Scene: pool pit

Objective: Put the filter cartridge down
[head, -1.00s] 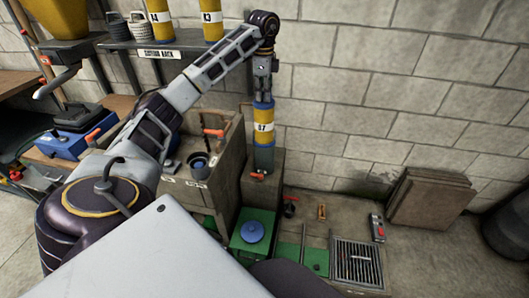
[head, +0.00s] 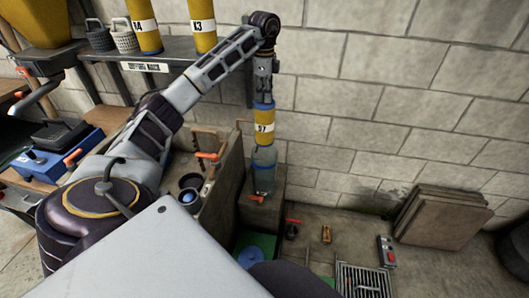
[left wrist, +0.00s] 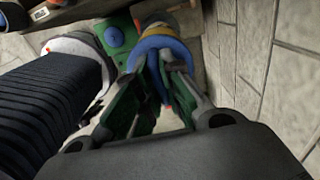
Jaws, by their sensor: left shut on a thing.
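The filter cartridge (head: 265,127) is a yellow upright cylinder with blue ends and a white label band. My left gripper (head: 264,97) is shut on its blue top end from above. In the left wrist view, the fingers close around the cartridge's blue end (left wrist: 163,42). Directly under the cartridge is a clear bluish cylinder (head: 264,172) on a concrete block (head: 270,207). Whether the cartridge's lower end is inside its mouth or just above it, I cannot tell. My right gripper is out of view.
A grey shelf (head: 185,68) at the back left holds yellow cartridges (head: 203,27) and baskets. A concrete tank (head: 222,170) with an orange-handled valve (head: 208,155) stands left of the clear cylinder. A floor grate (head: 362,280) and stacked brown boards (head: 440,217) are at the right.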

